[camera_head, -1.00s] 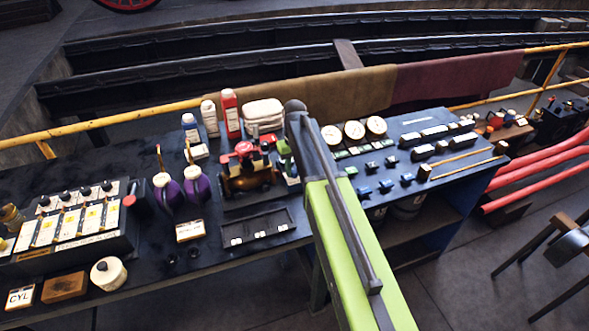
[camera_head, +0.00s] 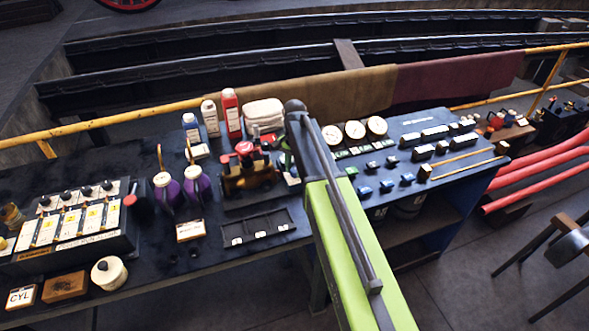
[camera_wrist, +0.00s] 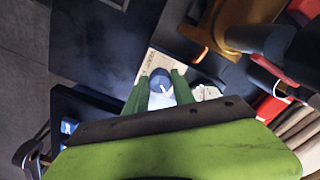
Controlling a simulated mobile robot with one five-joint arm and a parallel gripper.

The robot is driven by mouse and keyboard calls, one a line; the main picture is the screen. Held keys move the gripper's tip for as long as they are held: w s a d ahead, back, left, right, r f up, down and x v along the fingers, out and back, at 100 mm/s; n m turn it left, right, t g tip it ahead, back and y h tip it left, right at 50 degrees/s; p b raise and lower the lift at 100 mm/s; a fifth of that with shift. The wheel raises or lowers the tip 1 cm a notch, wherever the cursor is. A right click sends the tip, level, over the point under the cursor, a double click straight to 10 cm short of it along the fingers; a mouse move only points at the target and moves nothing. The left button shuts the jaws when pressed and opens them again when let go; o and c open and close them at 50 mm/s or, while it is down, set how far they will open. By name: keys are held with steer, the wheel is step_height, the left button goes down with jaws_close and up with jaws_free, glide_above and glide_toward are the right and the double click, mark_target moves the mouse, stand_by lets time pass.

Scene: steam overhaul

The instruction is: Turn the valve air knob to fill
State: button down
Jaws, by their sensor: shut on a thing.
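In the wrist view, a round dark blue knob (camera_wrist: 160,80) with a white pointer line stands by a pale label plate (camera_wrist: 147,68). The plate's lettering is too small to read. My gripper (camera_wrist: 159,84) has its two green fingers on either side of the knob, shut on it. The white pointer slants between the fingers. In the head view my arm hides the knob and most of my gripper; only a bit of green finger (camera_head: 286,160) shows left of the arm.
A brass fitting with red tops (camera_head: 247,172) stands close left of my gripper. Gauges (camera_head: 354,130) and blue blocks (camera_head: 387,186) are to the right on the panel. An open black tray (camera_head: 257,228) lies in front, and bottles (camera_head: 231,113) stand behind.

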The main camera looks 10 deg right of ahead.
mark_target(294, 170)
steer(key=shift+m, duration=2.3)
steer(key=c, duration=1.1)
jaws_free()
steer(key=shift+o, duration=0.2)
steer(key=shift+r, duration=0.1)
step_height(294, 170, up, 17)
steer(key=p, duration=1.7)
steer(key=shift+r, duration=0.15)
